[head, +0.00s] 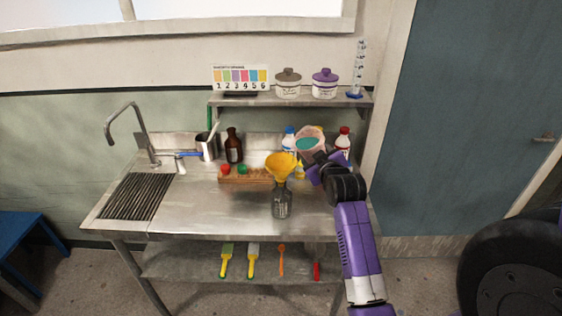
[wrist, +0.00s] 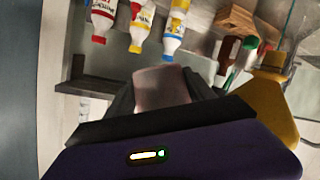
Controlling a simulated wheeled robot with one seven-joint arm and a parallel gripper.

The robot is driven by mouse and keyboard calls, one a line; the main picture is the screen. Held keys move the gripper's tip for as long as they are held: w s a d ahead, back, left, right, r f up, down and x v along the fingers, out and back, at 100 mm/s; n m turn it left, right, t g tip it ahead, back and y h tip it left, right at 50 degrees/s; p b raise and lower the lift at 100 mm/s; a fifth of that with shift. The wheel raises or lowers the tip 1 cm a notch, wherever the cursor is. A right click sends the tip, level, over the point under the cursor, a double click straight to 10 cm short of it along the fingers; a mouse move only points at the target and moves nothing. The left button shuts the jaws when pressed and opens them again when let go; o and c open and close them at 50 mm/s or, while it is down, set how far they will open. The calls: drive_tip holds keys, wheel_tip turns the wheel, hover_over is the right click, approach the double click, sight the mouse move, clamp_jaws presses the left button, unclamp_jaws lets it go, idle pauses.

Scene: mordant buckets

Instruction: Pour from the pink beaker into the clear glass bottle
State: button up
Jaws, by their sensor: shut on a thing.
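The pink beaker (head: 309,147) is held up over the right part of the steel bench, with teal liquid showing at its open top. My gripper (head: 318,163) is shut on it from the right. In the wrist view the beaker (wrist: 163,88) sits between my dark fingers. The clear glass bottle (head: 282,203) stands upright at the front middle of the bench, with a yellow funnel (head: 281,165) in its mouth. The beaker is above and right of the funnel, apart from it as far as I can tell. The funnel also shows in the wrist view (wrist: 268,105).
A wooden rack (head: 245,175) stands behind the bottle, with a brown bottle (head: 234,146) behind it. A red-capped bottle (head: 343,143) and a blue-capped bottle (head: 288,139) stand at the back. A shelf (head: 225,101) overhangs the rear. The bench left of the bottle is clear.

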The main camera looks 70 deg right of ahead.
sight(313, 139)
drive_tip(key=shift+w+a+r, duration=0.1)
drive_tip(key=shift+r, duration=0.35)
drive_tip(key=shift+r+n, duration=0.3)
drive_tip(key=shift+r, duration=0.05)
drive_tip(key=shift+w+a+r+n+h+p, duration=0.1)
drive_tip(key=shift+r+n+h+p, duration=0.1)
drive_tip(key=shift+r, duration=0.35)
drive_tip(key=shift+w+a+r+n+h+p, duration=0.1)
drive_tip(key=shift+r+n+p, duration=0.05)
drive_tip(key=shift+r, duration=0.4)
drive_tip(key=shift+w+a+r+n+h+p, duration=0.1)
drive_tip(key=shift+r+n+p, duration=0.1)
drive_tip(key=shift+r, duration=0.35)
drive_tip(key=shift+f+n+h+b, duration=0.15)
drive_tip(key=shift+n+h+b, duration=0.25)
drive_tip(key=shift+n, duration=0.05)
idle(1.4)
drive_tip(key=shift+s+f+n+h+b, duration=0.15)
drive_tip(key=shift+n+h+b, duration=0.25)
drive_tip(key=shift+n+b, duration=0.7)
idle(1.8)
drive_tip(key=shift+b, duration=0.45)
idle(0.3)
